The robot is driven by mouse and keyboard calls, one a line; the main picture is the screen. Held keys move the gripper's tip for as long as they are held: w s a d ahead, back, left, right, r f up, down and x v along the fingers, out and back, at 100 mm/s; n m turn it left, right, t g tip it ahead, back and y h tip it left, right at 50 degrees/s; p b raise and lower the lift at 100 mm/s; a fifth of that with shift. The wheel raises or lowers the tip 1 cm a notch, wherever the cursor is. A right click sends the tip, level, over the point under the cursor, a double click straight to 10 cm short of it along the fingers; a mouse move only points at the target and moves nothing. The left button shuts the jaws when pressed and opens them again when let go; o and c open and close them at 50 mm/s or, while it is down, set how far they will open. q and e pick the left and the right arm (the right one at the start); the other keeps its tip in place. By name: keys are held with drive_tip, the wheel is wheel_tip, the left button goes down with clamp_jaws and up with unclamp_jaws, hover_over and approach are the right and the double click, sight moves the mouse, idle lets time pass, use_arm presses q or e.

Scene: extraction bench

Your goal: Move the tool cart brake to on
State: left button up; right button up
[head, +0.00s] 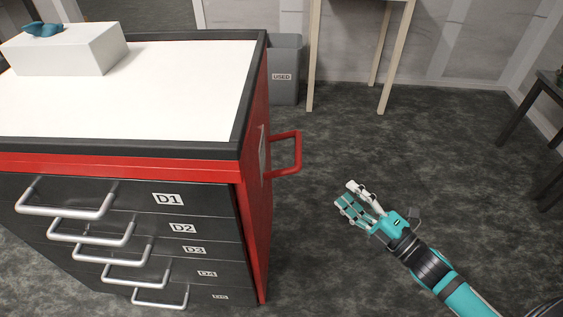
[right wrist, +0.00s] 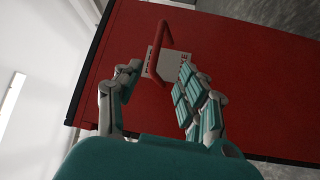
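The tool cart (head: 254,220) stands at the left in the head view, with a red side panel and dark drawers. A red bar handle (head: 287,152) sticks out from its right side. A pale lettered plate (head: 262,150) is on that side; the right wrist view shows the plate (right wrist: 168,66) behind the handle (right wrist: 165,42), its lettering partly covered. I cannot make out a brake lever or its setting. My right gripper (head: 347,195) is open and empty, to the right of the cart and apart from it. In the right wrist view its spread fingers (right wrist: 157,84) face the red side. My left gripper is out of view.
A white box with blue tissue (head: 68,48) lies on the cart's white top (head: 180,100). A grey bin marked USED (head: 284,70) stands behind the cart. A wooden-legged table (head: 312,60) is at the back, a dark table (head: 535,100) at right. The floor between is clear.

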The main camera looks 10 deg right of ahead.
sight(298, 146)
drive_tip(key=b+x, duration=0.1)
drive_tip(key=x, duration=1.5)
drive_tip(key=shift+a+r, duration=0.2)
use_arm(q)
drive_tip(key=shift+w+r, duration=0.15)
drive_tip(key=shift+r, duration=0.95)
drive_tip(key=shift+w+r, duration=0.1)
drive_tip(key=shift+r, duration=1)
use_arm(e)
drive_tip(key=shift+w+a+r, duration=0.1)
drive_tip(key=shift+w+a, duration=0.25)
drive_tip(key=shift+w, duration=0.25)
drive_tip(key=c, duration=0.8)
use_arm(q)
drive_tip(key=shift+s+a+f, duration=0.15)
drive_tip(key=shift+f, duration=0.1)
use_arm(e)
clamp_jaws()
drive_tip(key=shift+r, duration=0.1)
